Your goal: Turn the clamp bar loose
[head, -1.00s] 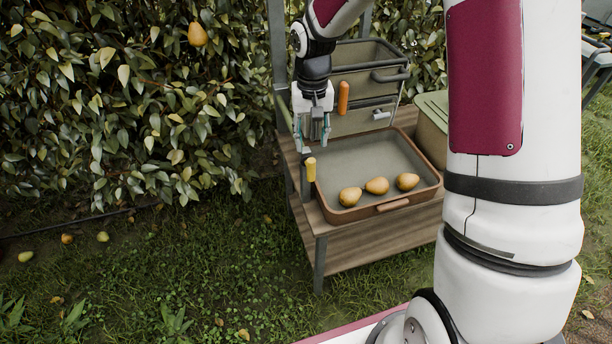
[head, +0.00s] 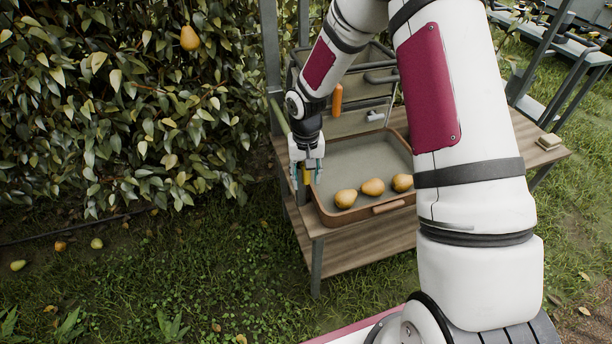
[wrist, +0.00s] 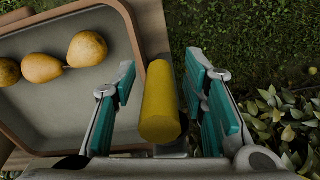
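A yellow cylindrical bar (head: 306,177), which I take to be the clamp bar, stands at the left edge of the wooden stand beside the tray. My gripper (head: 307,171) is down around it. In the wrist view the yellow bar (wrist: 160,105) lies between the two teal-padded fingers of my gripper (wrist: 161,72). A gap shows on the left side of the bar, and a narrower one on the right. The fingers are open and not closed on it. The bar's lower fixing is hidden.
A brown-rimmed tray (head: 345,216) holding three pears (head: 373,187) sits right beside the bar. An orange handle (head: 337,98) and a light grey handle (head: 374,115) are behind it. A leafy hedge (head: 120,110) with a hanging pear (head: 190,38) stands left.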

